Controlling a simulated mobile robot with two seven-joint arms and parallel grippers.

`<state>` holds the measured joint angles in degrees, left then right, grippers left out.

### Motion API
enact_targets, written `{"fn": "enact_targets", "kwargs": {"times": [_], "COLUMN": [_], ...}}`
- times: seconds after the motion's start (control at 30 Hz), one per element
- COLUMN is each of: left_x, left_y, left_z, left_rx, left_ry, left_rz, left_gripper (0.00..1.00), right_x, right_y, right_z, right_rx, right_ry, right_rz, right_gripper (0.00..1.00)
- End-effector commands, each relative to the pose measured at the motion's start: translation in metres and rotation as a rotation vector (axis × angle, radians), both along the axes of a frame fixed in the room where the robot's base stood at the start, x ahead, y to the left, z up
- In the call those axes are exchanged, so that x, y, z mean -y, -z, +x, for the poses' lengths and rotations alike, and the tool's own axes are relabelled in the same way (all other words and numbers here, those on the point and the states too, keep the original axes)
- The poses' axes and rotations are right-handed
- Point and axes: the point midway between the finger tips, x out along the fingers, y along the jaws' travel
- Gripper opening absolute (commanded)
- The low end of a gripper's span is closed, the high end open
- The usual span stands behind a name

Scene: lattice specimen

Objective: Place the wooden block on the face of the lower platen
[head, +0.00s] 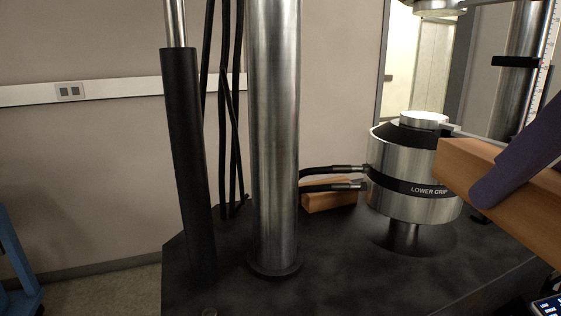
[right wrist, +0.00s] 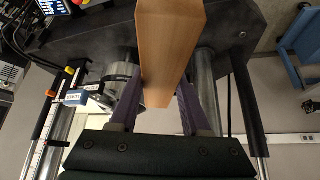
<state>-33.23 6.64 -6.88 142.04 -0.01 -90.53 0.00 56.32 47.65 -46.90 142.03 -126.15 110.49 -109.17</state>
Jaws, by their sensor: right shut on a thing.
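The wooden block (head: 468,165) is held at the right of the head view, in front of the right edge of the lower grip. My right gripper (head: 482,190) is shut on it; one purple finger shows across its near side. In the right wrist view the block (right wrist: 170,45) lies lengthwise between the two purple fingers of the gripper (right wrist: 162,90). The lower platen (head: 424,117) is a small bright disc on top of the steel lower grip (head: 388,160), and its face is bare where visible. The block is apart from the platen face. My left gripper is not in view.
A thick steel column (head: 273,130) and a black cylinder (head: 187,150) stand to the left. Two hoses run into the lower grip. Another wooden piece (head: 330,203) lies behind them on the dark base (head: 340,265). An upper metal part (head: 440,6) hangs above the platen.

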Motion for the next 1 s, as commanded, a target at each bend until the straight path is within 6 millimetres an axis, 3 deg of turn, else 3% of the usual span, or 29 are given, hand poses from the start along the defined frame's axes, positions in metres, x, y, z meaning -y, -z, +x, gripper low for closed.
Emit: {"fn": "enact_targets", "kwargs": {"times": [0.03,0.17,1.0], "left_x": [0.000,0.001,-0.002], "left_y": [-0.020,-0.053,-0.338], "left_z": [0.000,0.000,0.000], "left_rx": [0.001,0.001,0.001], "left_ry": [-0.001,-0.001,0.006], "left_rz": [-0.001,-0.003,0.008], "left_gripper": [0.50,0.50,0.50], "right_x": [0.000,0.000,-0.001], "right_y": [-0.020,-0.053,-0.339], "right_z": [0.000,0.000,0.002], "right_rx": [0.001,0.001,0.009], "right_ry": [0.002,0.003,-0.005], "right_rz": [0.001,0.001,-0.004], "right_gripper": [0.00,0.00,0.00]}}
